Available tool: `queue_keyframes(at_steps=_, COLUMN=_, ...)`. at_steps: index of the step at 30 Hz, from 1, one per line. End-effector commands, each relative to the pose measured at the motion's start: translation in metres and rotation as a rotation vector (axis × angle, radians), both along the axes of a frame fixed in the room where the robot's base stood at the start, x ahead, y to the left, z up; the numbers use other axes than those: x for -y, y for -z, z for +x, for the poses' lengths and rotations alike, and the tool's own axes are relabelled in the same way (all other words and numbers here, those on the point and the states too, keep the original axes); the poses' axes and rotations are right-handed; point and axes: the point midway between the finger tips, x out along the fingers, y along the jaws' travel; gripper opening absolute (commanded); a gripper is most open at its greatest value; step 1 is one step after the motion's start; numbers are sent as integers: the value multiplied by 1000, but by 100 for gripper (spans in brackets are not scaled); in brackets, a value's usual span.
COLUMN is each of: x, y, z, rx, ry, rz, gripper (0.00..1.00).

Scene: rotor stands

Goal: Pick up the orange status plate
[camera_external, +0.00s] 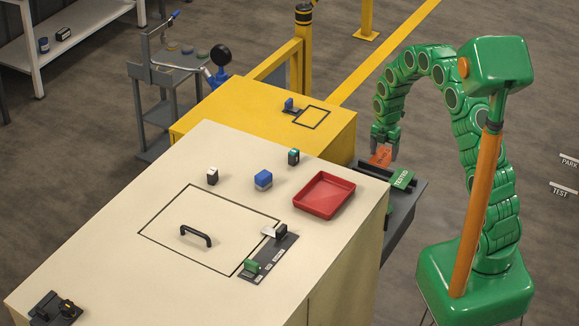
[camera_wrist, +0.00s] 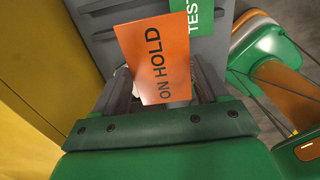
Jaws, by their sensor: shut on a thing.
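The orange status plate (camera_wrist: 157,50) reads "ON HOLD" in the wrist view and stands between my fingers. It also shows in the external view (camera_external: 381,156), at the end of my arm. My gripper (camera_external: 384,148) is shut on the plate, beside the yellow cabinet and over the grey stand. In the wrist view my gripper (camera_wrist: 163,92) has its fingers on both sides of the plate's lower part. I cannot tell whether the plate is clear of its holder.
A green plate (camera_external: 402,179) with partly visible lettering lies right beside the orange one on the grey stand (camera_external: 408,205). The yellow cabinet (camera_external: 330,142) is close on the left. A red tray (camera_external: 324,194) sits on the cream cabinet (camera_external: 130,190) in front.

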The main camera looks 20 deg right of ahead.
Motion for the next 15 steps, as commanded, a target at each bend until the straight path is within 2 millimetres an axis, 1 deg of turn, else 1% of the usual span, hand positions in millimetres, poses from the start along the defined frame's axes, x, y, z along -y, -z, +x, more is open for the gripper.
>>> queue_keyframes(at_steps=1, x=1, y=-4, z=-7, rx=1, ry=-1, rz=1, gripper=42)
queue_keyframes(at_steps=6, x=5, y=-13, z=-29, rx=-2, ry=1, rz=1, gripper=42)
queue_keyframes(at_steps=15, x=8, y=-23, z=-52, rx=-3, ry=1, rz=0, gripper=42)
